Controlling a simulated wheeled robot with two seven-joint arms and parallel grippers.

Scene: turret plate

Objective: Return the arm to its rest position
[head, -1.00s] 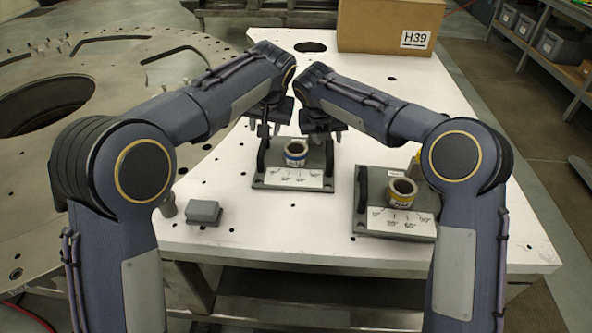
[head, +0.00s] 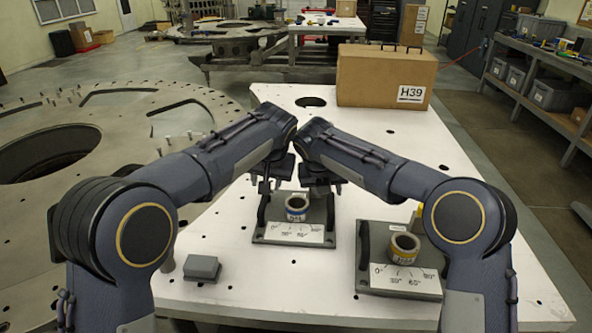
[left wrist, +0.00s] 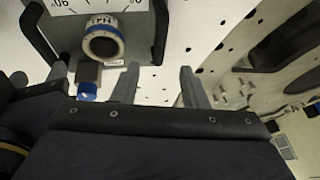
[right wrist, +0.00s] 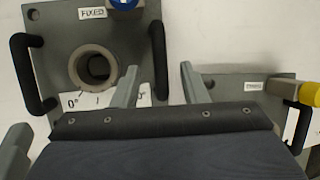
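A second grey fixture (head: 365,282) with a yellow-banded ring (head: 404,247) is nearer and to the right. Neither gripper visibly touches a fixture.
A cardboard box (head: 385,75) labelled H39 stands at the table's back right. A small grey block (head: 202,268) lies at the front left. A large round turret plate (head: 130,125) is on the left. Shelves (head: 545,75) with bins stand at the right.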

